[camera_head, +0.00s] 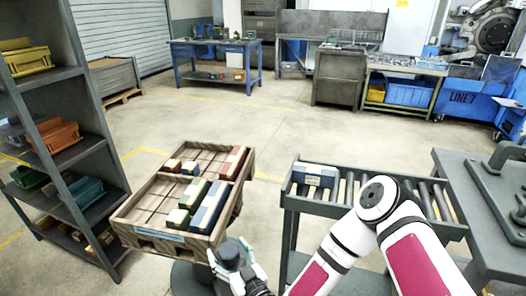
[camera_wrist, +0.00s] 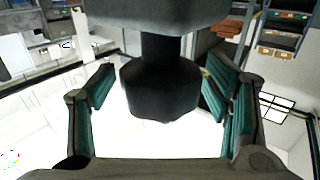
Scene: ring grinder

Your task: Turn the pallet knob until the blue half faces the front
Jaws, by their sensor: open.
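The wooden pallet (camera_head: 122,219) is a divided tray on a dark pedestal, turned at a slant. A blue label strip (camera_head: 160,235) shows on its near side. A dark knob (camera_head: 230,254) shows at the pallet's near right corner, at my gripper (camera_head: 238,265). In the wrist view, the dark knob (camera_wrist: 160,90) with a narrow neck stands between the two spread teal-lined fingers of my gripper (camera_wrist: 158,100). Gaps show on both sides; contact cannot be told.
A shelf rack (camera_head: 85,150) with coloured bins stands at left. A roller conveyor (camera_head: 290,200) with a blue-labelled block (camera_head: 314,176) stands right of the pallet, partly behind my arm. A grey bench (camera_head: 470,180) is at far right.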

